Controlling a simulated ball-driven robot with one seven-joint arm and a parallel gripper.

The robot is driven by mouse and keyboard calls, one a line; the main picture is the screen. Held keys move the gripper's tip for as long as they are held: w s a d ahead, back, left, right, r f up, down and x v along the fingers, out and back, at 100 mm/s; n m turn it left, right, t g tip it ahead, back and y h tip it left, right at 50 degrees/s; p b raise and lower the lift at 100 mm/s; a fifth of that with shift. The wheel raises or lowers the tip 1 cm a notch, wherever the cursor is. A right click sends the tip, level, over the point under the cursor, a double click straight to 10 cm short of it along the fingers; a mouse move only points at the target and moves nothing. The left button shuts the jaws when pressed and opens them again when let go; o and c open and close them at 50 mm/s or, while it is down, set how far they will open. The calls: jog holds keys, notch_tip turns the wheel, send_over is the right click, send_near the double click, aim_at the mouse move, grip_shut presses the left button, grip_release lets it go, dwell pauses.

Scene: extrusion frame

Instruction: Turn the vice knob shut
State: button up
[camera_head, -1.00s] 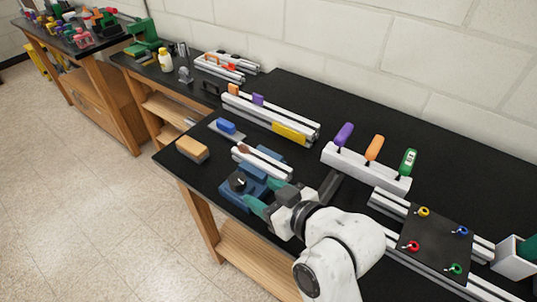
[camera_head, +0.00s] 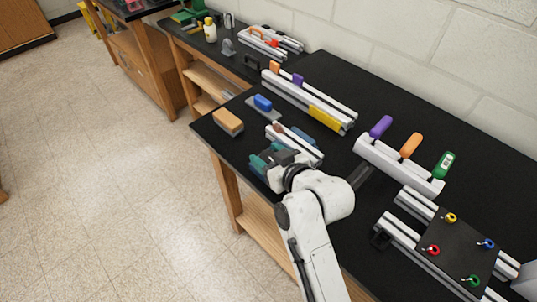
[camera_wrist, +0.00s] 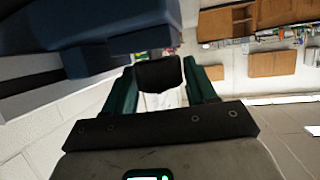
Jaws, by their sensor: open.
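The blue vice (camera_wrist: 95,22) fills the top left of the wrist view. In the head view its far part (camera_head: 303,134) shows behind the aluminium profile (camera_head: 292,141) it holds; my gripper and wrist hide most of its front. The black vice knob (camera_wrist: 158,74) sits between the teal fingers of my gripper (camera_wrist: 161,88), with a finger on each side. My gripper (camera_head: 262,160) is open around the knob, at the front edge of the bench. I cannot tell whether either finger touches the knob.
A brown block (camera_head: 228,123) and a blue-handled tool (camera_head: 263,103) lie left of the vice. A profile with a yellow piece (camera_head: 326,118) lies behind. A rack with purple, orange and green handles (camera_head: 400,163) stands to the right. Open floor lies left of the bench.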

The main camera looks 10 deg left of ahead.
jog(key=shift+c, duration=0.2)
jog(key=c, duration=0.6)
jog(key=shift+c, duration=0.2)
jog(key=shift+a+m+t+h+p, duration=0.1)
jog(key=shift+m+t+h+p, duration=0.2)
jog(key=shift+m+h+p, duration=0.15)
jog(key=shift+m+h, duration=0.35)
jog(key=shift+h, duration=0.1)
